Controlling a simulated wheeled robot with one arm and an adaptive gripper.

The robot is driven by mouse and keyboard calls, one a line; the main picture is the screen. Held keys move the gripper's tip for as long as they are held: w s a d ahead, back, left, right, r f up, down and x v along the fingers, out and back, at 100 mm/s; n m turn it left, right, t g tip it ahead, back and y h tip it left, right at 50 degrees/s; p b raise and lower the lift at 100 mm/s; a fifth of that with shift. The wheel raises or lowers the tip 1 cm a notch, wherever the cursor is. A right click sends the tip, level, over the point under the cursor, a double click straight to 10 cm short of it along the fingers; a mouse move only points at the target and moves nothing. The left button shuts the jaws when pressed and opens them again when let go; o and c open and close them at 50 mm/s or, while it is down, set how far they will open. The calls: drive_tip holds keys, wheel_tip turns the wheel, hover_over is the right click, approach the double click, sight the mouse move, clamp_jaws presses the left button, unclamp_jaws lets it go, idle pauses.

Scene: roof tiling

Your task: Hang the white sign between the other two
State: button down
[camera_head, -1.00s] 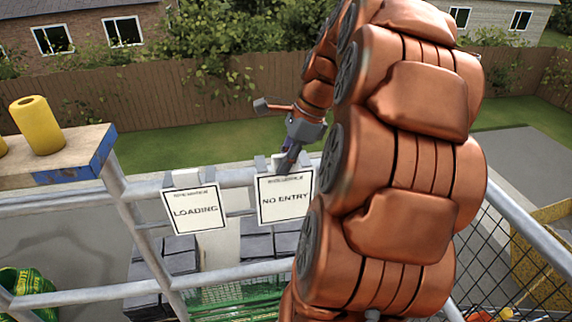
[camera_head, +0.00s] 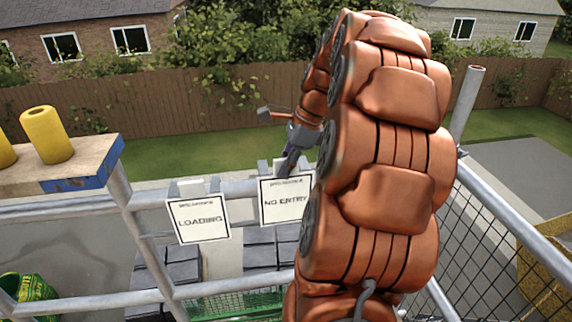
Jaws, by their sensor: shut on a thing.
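A white sign reading NO ENTRY (camera_head: 285,201) is upright at the grey top rail (camera_head: 240,188), right of a white sign reading LOADING (camera_head: 198,220). The LOADING sign hangs from the rail by a light clip. My gripper (camera_head: 286,168) is at the top edge of the NO ENTRY sign and shut on it. The fingertips are small and dark here, so the exact grip is hard to see. I cannot tell whether the NO ENTRY sign's hooks rest on the rail. My copper-coloured arm covers the rail to the right, and no third sign shows.
A wooden plank (camera_head: 70,165) with a blue end carries yellow cylinders (camera_head: 46,135) at the left. Dark grey tiles (camera_head: 181,263) and green mesh (camera_head: 235,304) lie below the rail. Black mesh fencing (camera_head: 480,255) and a metal post (camera_head: 467,103) stand right of my arm.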

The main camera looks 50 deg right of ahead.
drive_tip(key=shift+f+b, duration=0.4)
drive_tip(key=shift+f, duration=1.1)
drive_tip(key=c, duration=1.1)
unclamp_jaws()
drive_tip(key=shift+c, duration=0.2)
drive_tip(key=shift+r, duration=0.1)
drive_tip(key=v, duration=1.2)
